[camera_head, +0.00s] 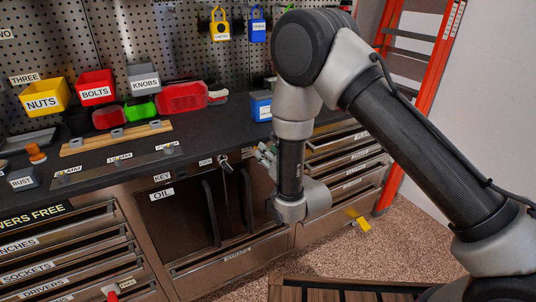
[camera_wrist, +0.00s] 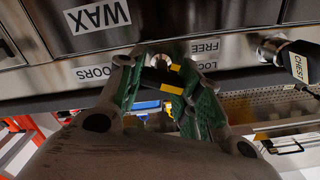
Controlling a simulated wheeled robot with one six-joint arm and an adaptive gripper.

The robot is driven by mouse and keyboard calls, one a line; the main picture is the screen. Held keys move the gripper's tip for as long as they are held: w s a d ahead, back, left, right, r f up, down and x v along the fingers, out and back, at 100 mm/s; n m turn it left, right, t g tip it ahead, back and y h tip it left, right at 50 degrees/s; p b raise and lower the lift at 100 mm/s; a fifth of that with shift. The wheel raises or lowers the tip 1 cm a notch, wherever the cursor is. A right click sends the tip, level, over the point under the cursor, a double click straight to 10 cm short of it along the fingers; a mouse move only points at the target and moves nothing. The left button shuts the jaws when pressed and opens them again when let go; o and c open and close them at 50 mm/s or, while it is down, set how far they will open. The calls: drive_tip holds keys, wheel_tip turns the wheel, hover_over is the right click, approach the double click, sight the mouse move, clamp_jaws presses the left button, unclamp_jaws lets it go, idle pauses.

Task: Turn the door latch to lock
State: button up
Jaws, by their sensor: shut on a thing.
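The LOCK label is partly covered by a finger. My gripper (camera_wrist: 162,68) has its green-padded fingers on both sides of the latch and is shut on it. In the head view my gripper's fingers (camera_head: 266,154) show only in part beside my arm, at the cabinet front under the worktop edge. The latch itself is hidden there.
A key switch with a CHEST tag (camera_wrist: 300,63) sits beside the latch; it also shows in the head view (camera_head: 226,164). A WAX-labelled front (camera_wrist: 97,17) adjoins the strip. The OIL compartment (camera_head: 180,220) has upright handles. Bins and tools fill the worktop (camera_head: 215,120).

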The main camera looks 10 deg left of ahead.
idle(0.4)
drive_tip(key=o, duration=1)
drive_tip(key=shift+o, duration=0.2)
drive_tip(key=v, duration=1.2)
